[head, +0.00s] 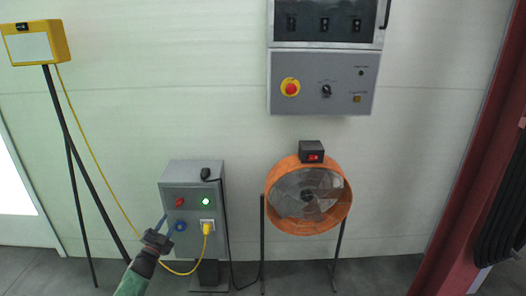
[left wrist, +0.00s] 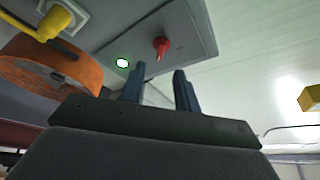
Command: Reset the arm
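My left gripper (head: 172,223) is in front of the lower left of the grey power box (head: 192,174), below its red switch (head: 180,202). In the left wrist view its two blue fingers (left wrist: 158,80) stand apart with nothing between them. That view also shows the red switch (left wrist: 161,46) and the lit indicator (left wrist: 122,63) beyond the fingers. In the head view the green light (head: 206,202) is lit, and a yellow plug (head: 207,229) sits in the socket below it. Whether the fingers touch the box is unclear. My right gripper is not in view.
An orange drum fan (head: 273,221) on a stand is right of the box. A grey control panel (head: 342,96) with a red emergency stop (head: 290,88) hangs above. A yellow lamp (head: 54,41) on a tripod stands left, its yellow cable (head: 91,157) running to the box.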

